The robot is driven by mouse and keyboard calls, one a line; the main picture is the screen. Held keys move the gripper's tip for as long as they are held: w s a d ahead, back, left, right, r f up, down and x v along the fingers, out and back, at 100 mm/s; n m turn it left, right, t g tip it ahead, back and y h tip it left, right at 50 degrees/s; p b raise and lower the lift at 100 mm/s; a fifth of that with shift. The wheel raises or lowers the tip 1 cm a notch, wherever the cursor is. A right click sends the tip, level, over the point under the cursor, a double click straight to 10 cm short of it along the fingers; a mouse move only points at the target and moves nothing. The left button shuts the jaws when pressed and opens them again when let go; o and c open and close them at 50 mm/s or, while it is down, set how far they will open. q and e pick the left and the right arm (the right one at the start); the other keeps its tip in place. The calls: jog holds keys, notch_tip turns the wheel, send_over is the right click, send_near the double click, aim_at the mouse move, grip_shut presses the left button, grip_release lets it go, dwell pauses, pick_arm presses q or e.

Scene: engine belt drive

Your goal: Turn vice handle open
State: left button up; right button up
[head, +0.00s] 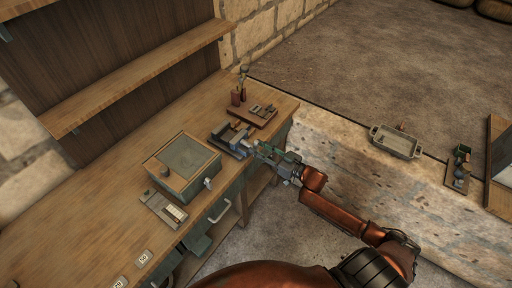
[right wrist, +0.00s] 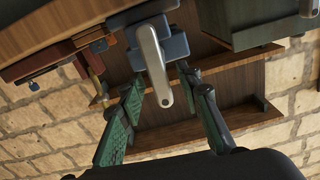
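The blue-grey vice (head: 232,136) sits on the workbench near its front edge, left of my right gripper (head: 265,151) in the head view. In the right wrist view, the vice (right wrist: 158,40) is at the top, and its silver handle (right wrist: 153,62) hangs down from it as a flat bar. My right gripper (right wrist: 161,80) is open, with its green fingers apart on either side of the handle's lower end. Background shows between handle and both fingers, so I see no contact. In the head view the handle is too small to make out. My left gripper is not in view.
A box with a greenish lid (head: 187,160) stands on the workbench (head: 85,213) left of the vice. A wooden tray (head: 249,115) with small parts lies behind it. A shelf (head: 140,75) is above the bench. A grey metal tray (head: 396,142) is at the right.

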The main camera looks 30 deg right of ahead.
jog(key=shift+w+a, duration=0.25)
jog(key=shift+w, duration=0.45)
jog(key=shift+c, duration=0.5)
grip_shut()
